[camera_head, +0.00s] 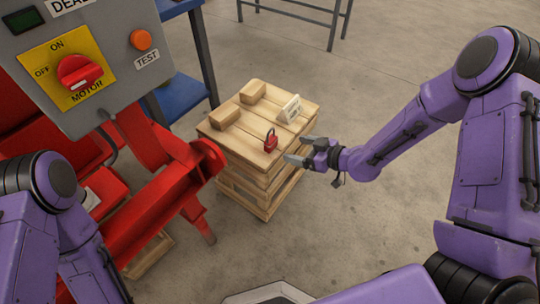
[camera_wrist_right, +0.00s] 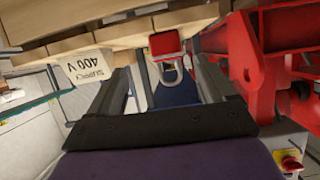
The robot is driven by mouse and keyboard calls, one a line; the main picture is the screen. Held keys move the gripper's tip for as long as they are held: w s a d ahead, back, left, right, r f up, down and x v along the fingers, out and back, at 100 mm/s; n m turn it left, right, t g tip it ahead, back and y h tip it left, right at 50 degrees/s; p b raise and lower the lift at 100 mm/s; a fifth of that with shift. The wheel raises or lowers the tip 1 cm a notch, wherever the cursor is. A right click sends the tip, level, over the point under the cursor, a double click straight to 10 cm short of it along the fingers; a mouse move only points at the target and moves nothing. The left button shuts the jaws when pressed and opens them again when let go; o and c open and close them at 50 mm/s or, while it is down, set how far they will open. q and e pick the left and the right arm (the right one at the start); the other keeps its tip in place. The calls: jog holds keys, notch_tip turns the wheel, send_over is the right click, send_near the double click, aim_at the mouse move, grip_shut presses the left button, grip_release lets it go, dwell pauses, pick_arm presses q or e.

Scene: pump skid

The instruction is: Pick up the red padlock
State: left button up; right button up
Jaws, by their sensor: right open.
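The red padlock (camera_head: 270,141) stands on the wooden pallet stack (camera_head: 262,157), close to its front right edge, with its shackle up. In the right wrist view the padlock (camera_wrist_right: 165,44) shows ahead, between the two fingers, with its grey shackle toward the camera's lower side. My right gripper (camera_head: 297,152) is open, just right of the padlock in the head view. I cannot tell whether a finger touches it. In the right wrist view the open fingers (camera_wrist_right: 162,88) hold nothing. My left gripper is out of view; only my left arm shows.
A white sign reading 400 V (camera_wrist_right: 88,66) stands behind the padlock on the stack, also seen in the head view (camera_head: 290,108). Two wooden blocks (camera_head: 226,115) (camera_head: 252,91) lie farther back. Red machinery (camera_head: 165,190) and a grey motor switch panel (camera_head: 85,60) stand left.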

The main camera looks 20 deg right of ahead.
aim_at(274, 142)
jog(key=x, duration=0.3)
jog(key=b+x, duration=0.1)
jog(key=x, duration=0.2)
jog(key=a+r+b+x, duration=0.1)
jog(key=x, duration=0.3)
jog(key=shift+r, duration=0.1)
jog(key=c, duration=1.1)
